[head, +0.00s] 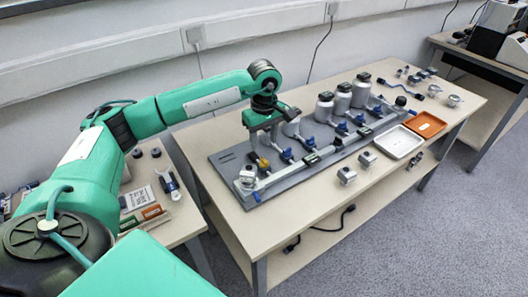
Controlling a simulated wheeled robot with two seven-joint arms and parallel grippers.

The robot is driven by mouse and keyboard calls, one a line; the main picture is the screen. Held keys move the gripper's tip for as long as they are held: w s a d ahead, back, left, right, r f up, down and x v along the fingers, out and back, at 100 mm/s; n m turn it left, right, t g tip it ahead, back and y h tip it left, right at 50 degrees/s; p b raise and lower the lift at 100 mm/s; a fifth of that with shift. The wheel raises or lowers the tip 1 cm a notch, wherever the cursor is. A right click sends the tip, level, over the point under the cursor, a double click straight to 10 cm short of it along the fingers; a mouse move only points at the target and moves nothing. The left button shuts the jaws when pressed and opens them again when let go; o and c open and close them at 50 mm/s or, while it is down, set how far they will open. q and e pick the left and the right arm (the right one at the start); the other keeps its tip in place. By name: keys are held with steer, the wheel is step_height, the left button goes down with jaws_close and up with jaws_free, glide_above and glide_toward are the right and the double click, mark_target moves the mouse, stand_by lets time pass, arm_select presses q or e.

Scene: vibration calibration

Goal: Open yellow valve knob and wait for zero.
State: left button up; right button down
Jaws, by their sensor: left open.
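The yellow valve knob (264,165) is small and sits at the left end of the grey rig plate (228,165) on the table. My left gripper (262,143) is open and points down, just above and behind the knob in the picture. The fingers look apart from the knob, but the exact gap is hard to tell. A gauge-like fitting (246,177) stands at the plate's front left corner. Its reading is too small to tell. My right gripper is out of view.
Several silver canisters (342,98) stand along the back of the plate, with blue-handled valves (286,155) in front. A white tray (397,143) and an orange tray (425,124) lie to the right. Loose metal fittings (347,175) sit near the front edge.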

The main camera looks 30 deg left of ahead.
arm_select(q)
step_height(320, 180, up, 7)
steer(key=shift+f, duration=0.15)
stand_by(0.4)
